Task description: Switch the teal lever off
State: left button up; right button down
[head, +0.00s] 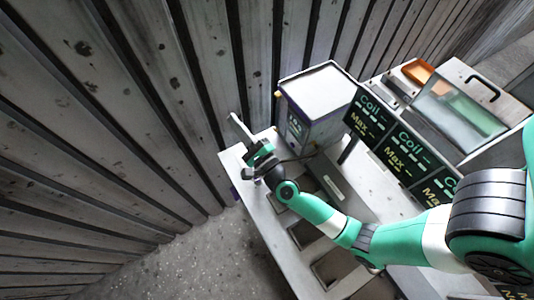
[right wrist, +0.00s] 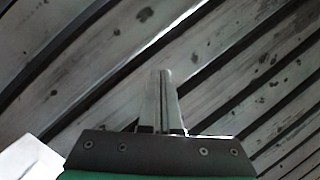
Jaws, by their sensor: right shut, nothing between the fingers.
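My right gripper (head: 235,118) reaches across the bench from the right in the head view, with its fingers together and nothing between them. It is at the bench's far left end, left of the grey box, with its fingertips up near the plank wall. The right wrist view also shows the shut fingers (right wrist: 162,74), with only wall planks beyond them. I cannot make out a teal lever in either view; the clear teal parts are my own arm. My left gripper is not in view.
A grey-white box (head: 318,92) with a dark label stands on the pale bench (head: 380,190). Black "Coil / Max" panels (head: 406,155) stand to its right. Behind them is a clear-lidded case (head: 462,108) with an orange tray (head: 418,71). The plank wall (head: 190,60) borders the bench.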

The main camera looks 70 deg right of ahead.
jog(key=s+d+f+m+g+b, duration=0.1)
jog(key=s+f, duration=0.3)
jog(key=f, duration=0.4)
jog(key=s+d+f+m+g+b, duration=0.1)
jog(key=s+f+m+g+b, duration=0.1)
jog(key=f, duration=0.6)
jog(key=s+d+f+m+g+h+b, duration=0.1)
jog(key=s+d+f+g+b, duration=0.1)
jog(key=s+f, duration=0.4)
jog(key=shift+s+d+f+g, duration=0.15)
jog(key=shift+f+g, duration=0.1)
jog(key=shift+f, duration=0.4)
jog(key=shift+s+a+f+g, duration=0.1)
jog(key=shift+f+g, duration=0.15)
jog(key=shift+f, duration=0.35)
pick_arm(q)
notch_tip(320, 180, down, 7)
pick_arm(e)
jog(key=shift+r, duration=0.1)
jog(key=shift+w, duration=0.1)
jog(key=shift+d, duration=0.1)
jog(key=b+x, duration=0.2)
jog(key=x, duration=0.8)
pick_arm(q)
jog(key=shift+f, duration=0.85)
